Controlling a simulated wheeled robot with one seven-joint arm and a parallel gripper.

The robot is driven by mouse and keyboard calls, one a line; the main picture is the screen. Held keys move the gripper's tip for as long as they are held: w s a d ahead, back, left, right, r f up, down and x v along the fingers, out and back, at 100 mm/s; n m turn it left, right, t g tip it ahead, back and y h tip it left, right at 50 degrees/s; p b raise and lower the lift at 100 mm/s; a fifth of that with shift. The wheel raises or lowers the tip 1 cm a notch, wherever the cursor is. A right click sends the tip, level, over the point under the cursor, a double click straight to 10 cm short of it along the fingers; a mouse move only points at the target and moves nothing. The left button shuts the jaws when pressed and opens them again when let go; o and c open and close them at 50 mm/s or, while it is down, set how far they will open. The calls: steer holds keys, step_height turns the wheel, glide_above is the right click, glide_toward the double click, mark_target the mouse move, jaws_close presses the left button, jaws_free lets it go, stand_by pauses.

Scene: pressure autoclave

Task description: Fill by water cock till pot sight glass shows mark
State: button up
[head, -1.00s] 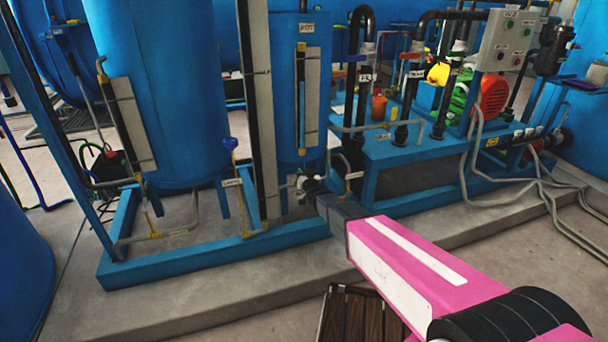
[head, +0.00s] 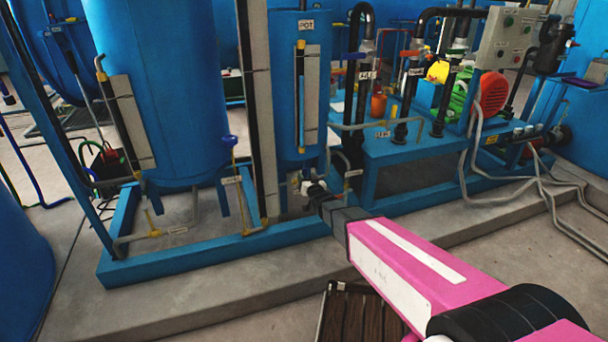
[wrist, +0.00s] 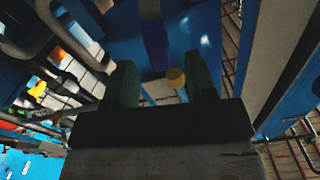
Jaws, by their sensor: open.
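The blue pot (head: 262,125), labelled POT, stands upright at the centre of the head view. Its sight glass (head: 301,100) is a thin upright tube with yellow ends; its level and mark are too small to read. My gripper (head: 308,187) is just below the pot's lower end, its tips small and dark. In the wrist view my gripper (wrist: 161,80) has its two greenish fingers apart. A yellow rounded end (wrist: 176,77) shows between them, nearer the right finger, with a dark blue part (wrist: 156,42) beyond. I cannot tell whether these belong to the water cock or touch a finger.
A larger blue tank (head: 165,90) with its own gauge stands left. A grey upright post (head: 257,100) is close left of the pot. Pipes and a red-and-green pump (head: 490,93) are right. The blue frame (head: 275,234) rests on a concrete plinth; the floor in front holds a slatted brown item (head: 362,312).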

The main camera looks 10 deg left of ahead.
steer(key=v, duration=0.5)
stand_by(7.5)
